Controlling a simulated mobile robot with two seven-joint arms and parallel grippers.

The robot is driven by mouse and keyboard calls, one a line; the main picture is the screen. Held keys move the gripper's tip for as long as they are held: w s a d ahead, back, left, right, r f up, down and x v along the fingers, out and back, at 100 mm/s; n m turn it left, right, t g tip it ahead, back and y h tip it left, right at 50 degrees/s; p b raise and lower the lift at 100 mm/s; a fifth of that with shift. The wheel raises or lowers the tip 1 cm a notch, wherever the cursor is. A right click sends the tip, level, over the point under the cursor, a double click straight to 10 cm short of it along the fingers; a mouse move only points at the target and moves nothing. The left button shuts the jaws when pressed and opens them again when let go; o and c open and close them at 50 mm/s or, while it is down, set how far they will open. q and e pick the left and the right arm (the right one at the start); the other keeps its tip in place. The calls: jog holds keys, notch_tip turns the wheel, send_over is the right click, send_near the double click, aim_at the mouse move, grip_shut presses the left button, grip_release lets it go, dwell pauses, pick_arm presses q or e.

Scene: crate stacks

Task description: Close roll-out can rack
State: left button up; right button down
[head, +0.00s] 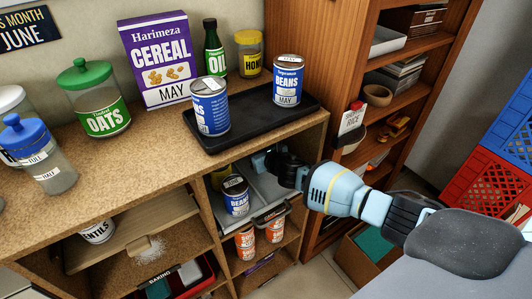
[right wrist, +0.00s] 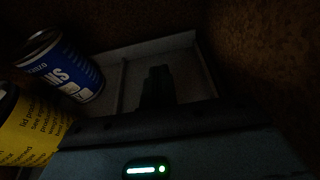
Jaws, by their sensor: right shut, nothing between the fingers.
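The roll-out can rack (head: 264,188) is a pale grey tray in the cabinet opening below the counter. Its front, with a dark handle (head: 272,213), sticks out past the cabinet front. A blue can (head: 236,198) stands in the rack's left part, with a yellow-labelled can (head: 217,179) behind it. My right gripper (head: 268,161) reaches over the rack's right side under the counter. In the dark right wrist view the shut, empty fingers (right wrist: 156,86) are over the rack (right wrist: 195,62), right of the blue can (right wrist: 68,65) and yellow can (right wrist: 30,128). My left gripper is not in view.
Orange-labelled cans (head: 245,243) stand on the shelf below. A black tray (head: 260,120) on the counter holds two large blue cans. A wooden bookcase (head: 345,70) stands close on the right, with a cardboard box (head: 362,262) on the floor.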

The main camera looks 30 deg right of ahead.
jog(key=p+v, duration=0.1)
jog(key=v, duration=0.3)
jog(key=shift+a+r, duration=0.15)
jog(key=shift+p+v, duration=0.35)
jog(key=shift+v, duration=0.6)
jog(key=shift+s, duration=0.1)
